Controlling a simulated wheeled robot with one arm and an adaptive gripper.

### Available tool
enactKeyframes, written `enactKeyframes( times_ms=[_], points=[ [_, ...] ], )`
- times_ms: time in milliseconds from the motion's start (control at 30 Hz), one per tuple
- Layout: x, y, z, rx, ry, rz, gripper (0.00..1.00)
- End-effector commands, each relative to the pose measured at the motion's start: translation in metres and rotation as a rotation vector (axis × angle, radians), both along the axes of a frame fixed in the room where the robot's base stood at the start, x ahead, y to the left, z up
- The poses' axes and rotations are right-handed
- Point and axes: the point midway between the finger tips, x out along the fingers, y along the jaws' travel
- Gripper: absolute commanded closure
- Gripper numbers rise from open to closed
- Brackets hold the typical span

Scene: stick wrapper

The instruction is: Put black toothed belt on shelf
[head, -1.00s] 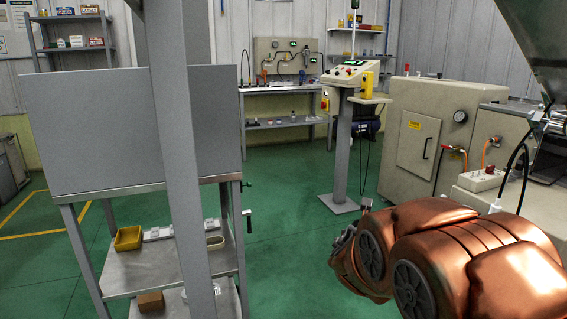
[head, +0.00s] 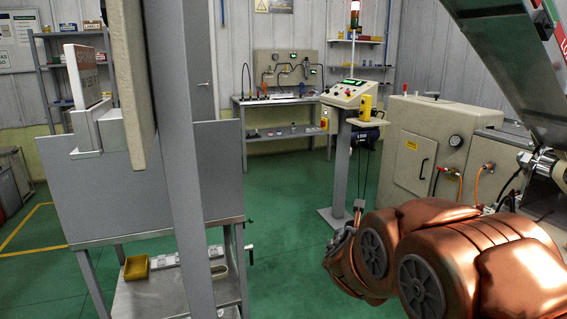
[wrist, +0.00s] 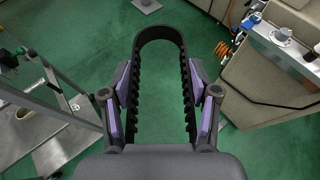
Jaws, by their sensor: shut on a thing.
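The round end of the loop sticks out beyond the fingertips, over green floor. The belt's near part is hidden by the gripper body. In the head view I cannot make out the belt clearly. A wall shelf unit (head: 68,33) with small boxes stands at the back left. I cannot tell which shelf the task means.
At left stands a grey-panelled stand (head: 90,190) with a lower tray holding a yellow bin (head: 136,267). A control pedestal (head: 340,170) and a beige machine cabinet (head: 408,150) stand ahead right. A workbench (head: 262,101) is at the back. Green floor (head: 285,215) lies open between.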

Motion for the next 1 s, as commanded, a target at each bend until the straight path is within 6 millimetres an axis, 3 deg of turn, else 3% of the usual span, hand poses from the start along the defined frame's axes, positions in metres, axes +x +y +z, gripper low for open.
enactKeyframes(
  times_ms=[33,700,1000],
  points=[
    [0.0,0.0,0.02,0.0,0.0,0.0,0.74],
    [0.0,0.0,0.142,0.0,0.001,0.0,0.74],
    [0.0,0.0,0.18,-0.001,0.001,0.0,0.74]
  ],
)
